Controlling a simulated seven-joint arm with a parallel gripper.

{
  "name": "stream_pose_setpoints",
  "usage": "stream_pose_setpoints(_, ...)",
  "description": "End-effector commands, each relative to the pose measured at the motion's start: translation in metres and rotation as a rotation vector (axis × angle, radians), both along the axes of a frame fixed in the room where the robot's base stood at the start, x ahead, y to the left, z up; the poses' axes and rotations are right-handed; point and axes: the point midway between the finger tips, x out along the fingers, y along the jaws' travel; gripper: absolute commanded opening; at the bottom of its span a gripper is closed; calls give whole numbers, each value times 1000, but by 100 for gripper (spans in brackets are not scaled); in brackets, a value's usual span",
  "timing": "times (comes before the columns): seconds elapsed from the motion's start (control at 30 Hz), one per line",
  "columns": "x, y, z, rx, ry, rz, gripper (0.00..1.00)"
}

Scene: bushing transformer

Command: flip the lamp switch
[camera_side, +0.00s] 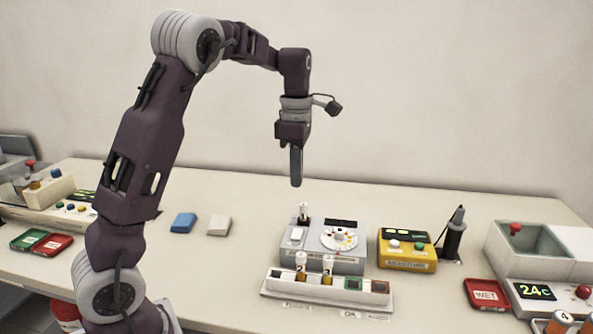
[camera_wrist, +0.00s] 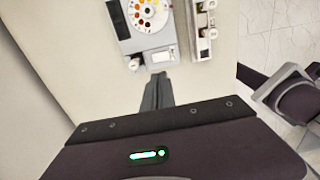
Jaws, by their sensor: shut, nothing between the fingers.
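The grey instrument (camera_side: 326,262) with a round dial of coloured dots stands on the bench. A white rocker-like part, which looks like the lamp switch (camera_side: 297,235), sits on its left side, in front of a small vial (camera_side: 304,213). In the wrist view the switch (camera_wrist: 161,57) shows just beyond the fingertips. Which way it is tipped is too small to tell. My gripper (camera_side: 296,184) is shut and empty, pointing down, well above the instrument. In the wrist view its fingers (camera_wrist: 157,77) are together and apart from the instrument.
A white rack (camera_side: 328,288) with two capped vials stands in front of the instrument. A yellow meter (camera_side: 407,249) and a black pen-like stand (camera_side: 453,238) are to the right. Blue (camera_side: 183,222) and white (camera_side: 219,225) blocks lie left. Bench between blocks and instrument is clear.

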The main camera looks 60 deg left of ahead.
Motion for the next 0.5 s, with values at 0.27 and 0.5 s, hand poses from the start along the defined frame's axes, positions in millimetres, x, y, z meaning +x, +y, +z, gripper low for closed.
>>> stream_pose_setpoints(0.27,0,0,11,0,0,0,0)
stream_pose_setpoints(0.5,-5,-7,13,-3,-1,-2,0)
